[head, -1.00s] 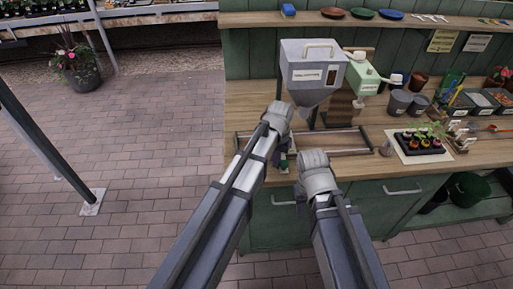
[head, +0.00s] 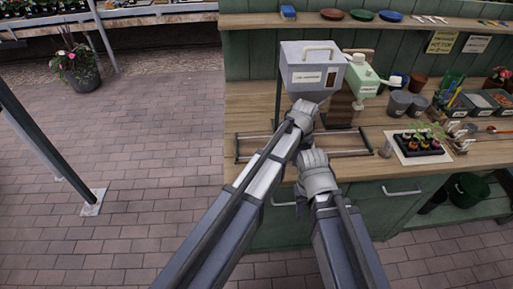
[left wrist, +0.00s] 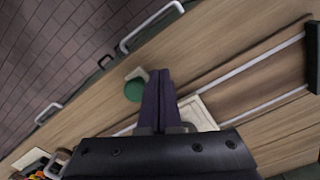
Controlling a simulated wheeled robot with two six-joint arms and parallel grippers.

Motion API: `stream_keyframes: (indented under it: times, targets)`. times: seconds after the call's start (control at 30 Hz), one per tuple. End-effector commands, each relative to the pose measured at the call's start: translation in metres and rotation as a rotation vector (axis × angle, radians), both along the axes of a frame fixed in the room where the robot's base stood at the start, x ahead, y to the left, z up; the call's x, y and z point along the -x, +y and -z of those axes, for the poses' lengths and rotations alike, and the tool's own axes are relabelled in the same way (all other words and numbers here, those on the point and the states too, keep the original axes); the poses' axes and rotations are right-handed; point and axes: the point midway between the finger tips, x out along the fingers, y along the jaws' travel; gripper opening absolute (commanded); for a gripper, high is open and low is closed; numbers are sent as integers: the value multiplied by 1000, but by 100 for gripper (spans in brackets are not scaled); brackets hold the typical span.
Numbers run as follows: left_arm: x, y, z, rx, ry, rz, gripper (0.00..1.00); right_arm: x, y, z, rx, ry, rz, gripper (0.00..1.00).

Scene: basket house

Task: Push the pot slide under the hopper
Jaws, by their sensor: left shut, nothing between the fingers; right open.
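The grey hopper (head: 312,72) stands at the back of the bench, its lower end partly behind my left gripper (head: 304,115). The pot slide's railed frame (head: 248,136) lies on the bench below it. In the left wrist view, my left gripper (left wrist: 160,75) is shut and empty, its dark fingers over the slide. A pale square plate (left wrist: 200,112) on the rails shows beside the fingers. A green round thing (left wrist: 135,90) shows just left of the fingertips; I cannot tell what it is. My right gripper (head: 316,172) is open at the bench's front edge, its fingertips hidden. I cannot make out a pot.
A pale green device (head: 362,78) stands right of the hopper. Grey pots (head: 399,103) and a seedling tray (head: 418,140) are farther right. The bench's left end is clear.

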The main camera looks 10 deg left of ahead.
Motion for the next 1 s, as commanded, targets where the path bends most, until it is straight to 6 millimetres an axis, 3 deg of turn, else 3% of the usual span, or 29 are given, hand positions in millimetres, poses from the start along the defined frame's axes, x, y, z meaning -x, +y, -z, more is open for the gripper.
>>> stream_keyframes:
  times: [0.4, 0.77, 0.87, 1.0]
  targets:
    - [4, 12, -42, 0, 1, -1, 0, 0, 0, -42, 0, 0, 0, 50]
    - [5, 13, -42, -1, 1, 0, 0, 0, 0, -42, 0, 0, 0, 50]
    - [18, 16, -42, -6, 3, 5, 0, 0, 0, -42, 0, 0, 0, 50]
    - [64, 27, -42, -28, 8, 25, 0, 0, 0, -42, 0, 0, 0, 50]
